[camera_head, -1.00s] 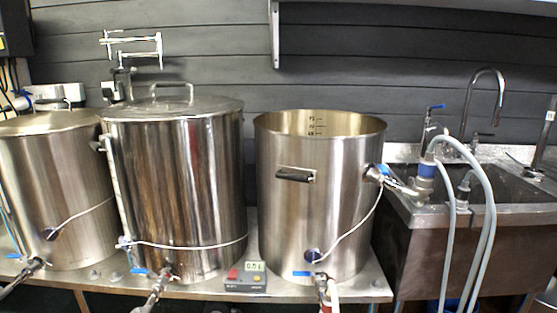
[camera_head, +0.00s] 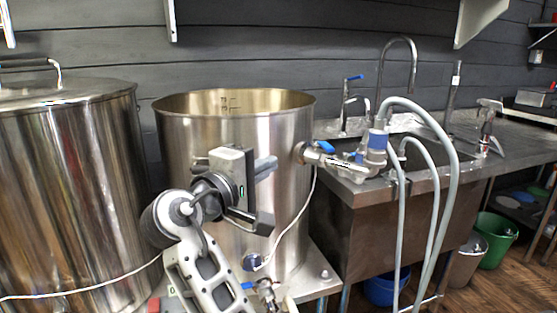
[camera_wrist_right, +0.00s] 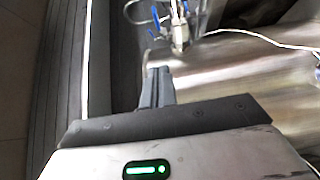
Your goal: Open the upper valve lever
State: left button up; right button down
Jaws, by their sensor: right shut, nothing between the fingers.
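The upper valve (camera_head: 338,162) sticks out from the upper right side of the open steel kettle (camera_head: 185,130). Its blue lever (camera_head: 326,147) sits on top of the valve, near the kettle wall. My right gripper (camera_head: 270,166) is in front of the kettle, left of the valve and apart from it. Its fingers are shut and empty, pointing right towards the valve side. In the right wrist view the shut fingers (camera_wrist_right: 157,80) point up the picture, with the metal valve (camera_wrist_right: 179,30) and blue parts beyond them, somewhat blurred. My left gripper is not in view.
Grey hoses (camera_head: 452,190) hang from the valve's outlet fitting. A steel sink (camera_head: 420,185) with taps stands to the right. A lidded kettle (camera_head: 65,190) is at left. A lower valve (camera_head: 268,292) is near the kettle base. A white cable runs down the kettle's side.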

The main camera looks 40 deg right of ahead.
send_near(321, 145)
jog(key=w+d, duration=0.1)
jog(key=w, duration=0.2)
jog(key=d, duration=0.3)
jog(key=shift+s+d, duration=0.3)
jog(key=shift+s, duration=0.1)
jog(key=shift+s+d, duration=0.2)
jog(key=shift+d, duration=0.2)
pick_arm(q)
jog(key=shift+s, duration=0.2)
